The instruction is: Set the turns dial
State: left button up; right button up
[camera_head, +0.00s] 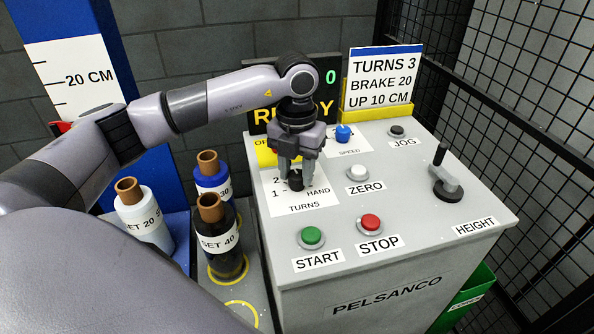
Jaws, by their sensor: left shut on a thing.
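The turns dial (295,181) is a small black knob on a white plate marked TURNS, with 2, 1 and HAND showing, on the grey control panel. My left gripper (296,172) points down over it and is shut on the dial. The gripper hides most of the knob and part of the scale, so I cannot tell which mark it points to. A card (381,78) behind the panel reads TURNS 3, BRAKE 20, UP 10 CM. My right gripper is out of view.
Near the dial are a green START button (312,236), a red STOP button (370,223), a white ZERO button (358,173), a blue SPEED knob (343,133) and a HEIGHT crank (447,185). Several labelled film rolls (221,238) stand left. Black mesh fencing (520,110) bounds the right.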

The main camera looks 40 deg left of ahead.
aim_at(297, 175)
pick_arm(q)
jog(key=shift+r+m, duration=0.1)
jog(key=shift+m, duration=0.5)
jog(key=o, duration=1)
jog(key=shift+o, duration=0.2)
notch_tip(297, 175, up, 7)
jog(key=shift+r+b, duration=0.1)
jog(key=shift+b, duration=0.2)
